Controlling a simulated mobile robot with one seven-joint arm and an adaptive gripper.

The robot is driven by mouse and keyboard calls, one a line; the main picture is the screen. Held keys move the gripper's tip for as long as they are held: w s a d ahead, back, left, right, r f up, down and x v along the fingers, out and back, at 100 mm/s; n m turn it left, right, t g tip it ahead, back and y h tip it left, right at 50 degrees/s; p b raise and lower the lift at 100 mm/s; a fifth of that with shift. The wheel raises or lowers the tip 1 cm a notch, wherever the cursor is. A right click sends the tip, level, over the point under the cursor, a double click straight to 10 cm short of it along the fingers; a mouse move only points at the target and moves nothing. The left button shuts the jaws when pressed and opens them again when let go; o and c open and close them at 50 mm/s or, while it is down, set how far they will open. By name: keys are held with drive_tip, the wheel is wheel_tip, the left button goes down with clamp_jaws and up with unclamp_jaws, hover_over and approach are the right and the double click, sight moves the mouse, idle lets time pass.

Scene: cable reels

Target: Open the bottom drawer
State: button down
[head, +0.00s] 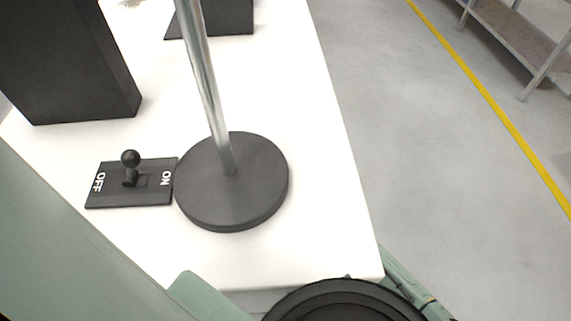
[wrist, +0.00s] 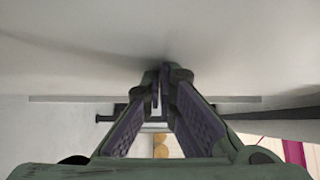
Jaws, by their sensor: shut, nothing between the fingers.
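My gripper (wrist: 163,76) is shut with nothing between its fingertips, in the wrist view. The fingertips are against or close to a pale surface (wrist: 70,50); I cannot tell if they touch. A dark bar like a handle (wrist: 106,118) shows to the left of the fingers and runs behind them. A pale panel (wrist: 50,125) lies below a thin grey edge. I cannot tell which drawer this panel or bar belongs to. The head view shows no drawer front and no gripper.
In the head view a white tabletop (head: 290,100) holds a round dark base with a metal pole (head: 235,200), an OFF/ON lever switch (head: 130,190) and a black box (head: 60,60). Grey floor (head: 430,140) with a yellow line is clear at right. A shelf (head: 515,30) stands beyond.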

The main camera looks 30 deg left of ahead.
drive_tip(key=s+a+p, duration=0.5)
drive_tip(key=s+a, duration=0.3)
drive_tip(key=a, duration=0.3)
drive_tip(key=shift+s+a, duration=0.15)
drive_tip(key=shift+s, duration=0.1)
